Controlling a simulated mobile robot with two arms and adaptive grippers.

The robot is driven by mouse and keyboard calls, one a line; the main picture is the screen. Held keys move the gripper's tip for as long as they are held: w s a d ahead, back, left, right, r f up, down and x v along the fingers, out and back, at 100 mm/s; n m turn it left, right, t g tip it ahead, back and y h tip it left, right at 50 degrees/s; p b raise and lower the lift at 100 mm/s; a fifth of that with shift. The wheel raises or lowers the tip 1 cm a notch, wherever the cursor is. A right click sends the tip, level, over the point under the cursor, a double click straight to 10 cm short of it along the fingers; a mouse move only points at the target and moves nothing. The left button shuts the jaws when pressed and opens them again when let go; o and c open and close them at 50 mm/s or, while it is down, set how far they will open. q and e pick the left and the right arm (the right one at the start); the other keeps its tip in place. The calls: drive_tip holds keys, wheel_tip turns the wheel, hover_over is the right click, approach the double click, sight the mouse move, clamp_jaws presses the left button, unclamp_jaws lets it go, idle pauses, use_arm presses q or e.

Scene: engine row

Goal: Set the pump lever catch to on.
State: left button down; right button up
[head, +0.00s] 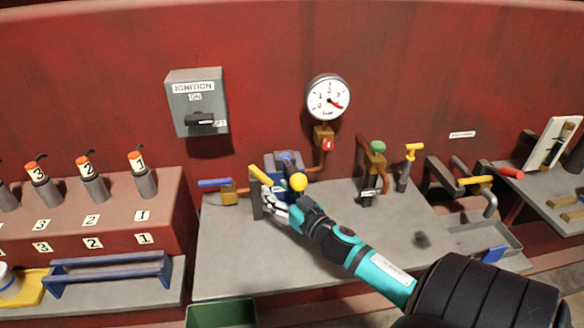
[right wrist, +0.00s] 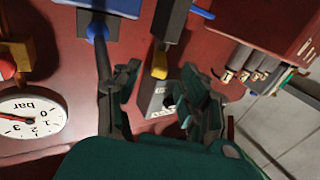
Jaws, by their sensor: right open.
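The pump lever catch appears to be the short yellow handle (head: 260,175) on a dark grey post (head: 256,205). In the head view it slants up to the left. It also shows in the right wrist view as a yellow end (right wrist: 160,64). The blue pump (head: 285,163) stands just behind, with a yellow ball knob (head: 298,182) in front of it. My right gripper (head: 274,198) is at the post, just below the handle. In the right wrist view its jaws (right wrist: 158,75) are open, with the yellow end between them in the picture; contact is not clear. My left gripper is not in view.
A blue-handled valve (head: 215,183) is left of the post. A pressure gauge (head: 328,97) and a grey ignition box (head: 197,103) hang on the red wall. The bench front (head: 235,255) is clear.

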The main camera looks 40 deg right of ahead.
drive_tip(key=s, duration=0.7)
drive_tip(key=shift+s+a, duration=0.15)
drive_tip(key=shift+a, duration=0.15)
